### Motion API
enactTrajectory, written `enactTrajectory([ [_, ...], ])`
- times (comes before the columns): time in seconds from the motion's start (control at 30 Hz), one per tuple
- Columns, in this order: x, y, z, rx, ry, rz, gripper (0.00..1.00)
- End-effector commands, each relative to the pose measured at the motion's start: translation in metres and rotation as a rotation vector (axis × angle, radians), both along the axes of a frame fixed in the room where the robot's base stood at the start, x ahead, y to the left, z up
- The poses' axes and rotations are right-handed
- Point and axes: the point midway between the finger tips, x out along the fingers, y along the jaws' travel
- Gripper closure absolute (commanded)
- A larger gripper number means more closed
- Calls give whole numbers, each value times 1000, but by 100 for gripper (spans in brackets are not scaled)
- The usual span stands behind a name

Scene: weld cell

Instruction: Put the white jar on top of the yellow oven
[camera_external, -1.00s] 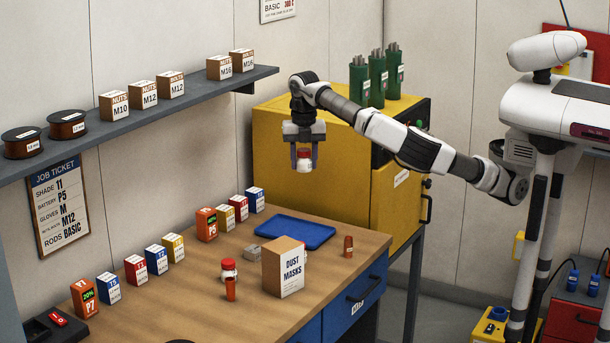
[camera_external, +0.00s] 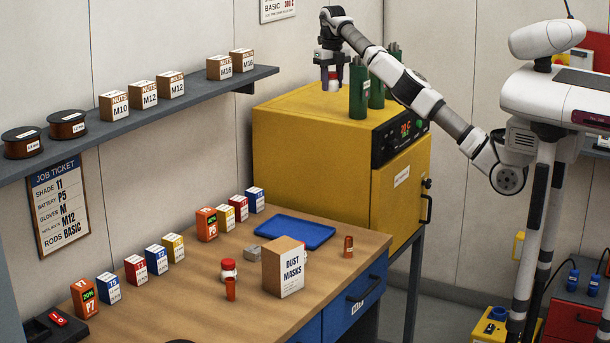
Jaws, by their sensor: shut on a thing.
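The yellow oven (camera_external: 310,150) stands at the back, right of the workbench, with its display and door on the right side. My gripper (camera_external: 331,84) points down over the oven's top, left of the green canisters. It is shut on the white jar (camera_external: 331,86), of which only a small part shows between and below the fingers. I cannot tell whether the jar touches the oven top or hangs just above it. A similar white jar with a red lid (camera_external: 228,270) stands on the bench behind an orange-red tube.
Green canisters (camera_external: 358,92) stand on the oven top close beside my gripper. The oven top's front left is clear. A blue tray (camera_external: 291,231) and a dust masks box (camera_external: 284,267) are on the bench. A wall shelf (camera_external: 130,118) holds boxes and spools.

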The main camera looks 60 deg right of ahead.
Motion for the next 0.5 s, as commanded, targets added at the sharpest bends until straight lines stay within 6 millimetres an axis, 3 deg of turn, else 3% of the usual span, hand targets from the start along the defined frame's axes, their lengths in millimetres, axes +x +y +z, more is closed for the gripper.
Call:
enactTrajectory([
  [0.17,-2,-15,6,0,0,21,85],
  [0.5,-3,-17,-19,-1,7,20,85],
])
